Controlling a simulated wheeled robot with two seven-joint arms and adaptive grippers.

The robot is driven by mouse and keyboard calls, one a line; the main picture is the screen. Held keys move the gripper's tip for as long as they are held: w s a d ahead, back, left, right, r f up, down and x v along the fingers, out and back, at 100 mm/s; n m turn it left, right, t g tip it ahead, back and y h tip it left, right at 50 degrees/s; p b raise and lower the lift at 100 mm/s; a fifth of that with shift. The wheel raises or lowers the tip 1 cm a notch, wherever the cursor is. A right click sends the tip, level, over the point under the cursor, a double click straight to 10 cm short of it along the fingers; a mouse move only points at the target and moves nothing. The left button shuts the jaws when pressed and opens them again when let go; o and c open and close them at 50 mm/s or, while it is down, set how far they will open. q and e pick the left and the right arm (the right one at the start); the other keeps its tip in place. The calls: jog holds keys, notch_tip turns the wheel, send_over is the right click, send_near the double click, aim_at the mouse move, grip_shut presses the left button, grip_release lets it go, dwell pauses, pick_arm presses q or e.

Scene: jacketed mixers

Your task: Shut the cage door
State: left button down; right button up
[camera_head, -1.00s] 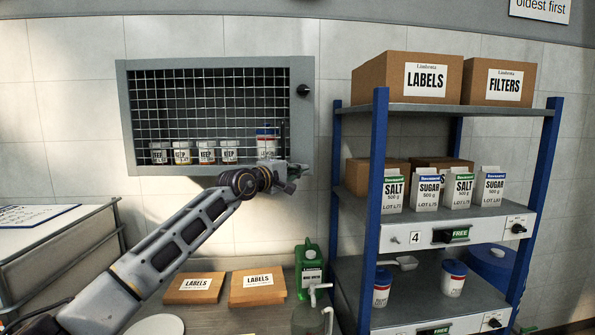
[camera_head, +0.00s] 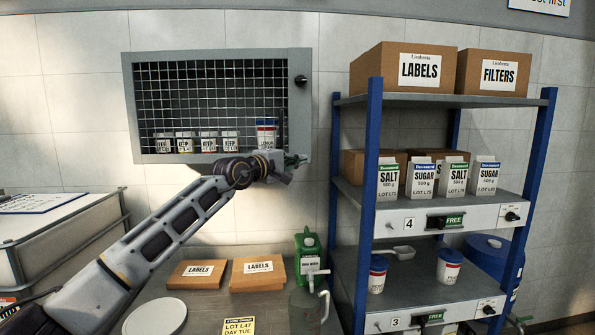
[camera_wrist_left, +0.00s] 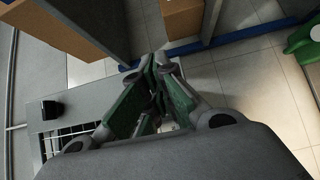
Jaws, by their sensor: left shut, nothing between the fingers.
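The wall cage's grey-framed mesh door (camera_head: 216,56) shows face-on in the head view. It looks flat against the cage, with no clear gap; I cannot tell whether it is fully latched. A black knob (camera_head: 301,81) is on the frame's right side, and a dark upright handle (camera_head: 282,126) stands near the mesh's lower right. My left gripper (camera_head: 300,160) is shut and empty, at the cage's lower right corner; I cannot tell whether it touches. In the left wrist view its closed fingers (camera_wrist_left: 150,65) are beside the cage frame and knob (camera_wrist_left: 52,108). My right gripper is not in view.
Several small jars (camera_head: 208,142) and a blue-lided tub (camera_head: 266,134) stand behind the mesh. A blue-post shelf (camera_head: 367,210) with cartons and boxes stands close to the right.

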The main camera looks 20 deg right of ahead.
pick_arm(q)
jog(key=s+a+b, duration=0.3)
jog(key=s+b, duration=0.1)
jog(key=s, duration=0.5)
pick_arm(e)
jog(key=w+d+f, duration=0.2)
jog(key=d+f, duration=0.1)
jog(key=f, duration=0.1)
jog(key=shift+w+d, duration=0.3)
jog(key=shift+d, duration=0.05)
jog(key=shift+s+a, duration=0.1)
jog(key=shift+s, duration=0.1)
